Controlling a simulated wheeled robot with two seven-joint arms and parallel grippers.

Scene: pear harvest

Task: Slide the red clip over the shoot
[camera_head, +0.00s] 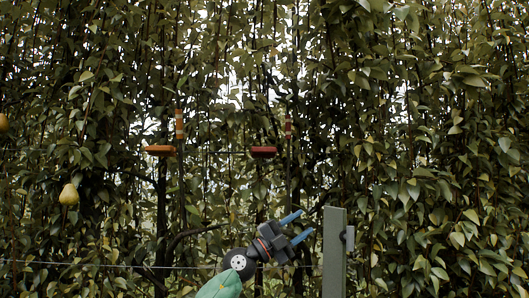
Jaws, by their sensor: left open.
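The red clip (263,152) is a small dark red piece in front of the foliage, just above the middle of the view. An upright shoot with a banded red-orange section (288,130) rises close to its right; the two look apart, though the dark leaves make their contact hard to judge. My left gripper (307,222) is at the lower centre, below and to the right of the clip. Its two blue fingers are apart, pointing up and right, with nothing visible between them. My right gripper is not in view.
An orange clip (159,150) sits further left, near another upright with a banded section (180,125). A grey-green post (334,252) stands just right of my left gripper. A thin wire crosses low. A yellow pear (69,194) hangs at left amid dense leaves.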

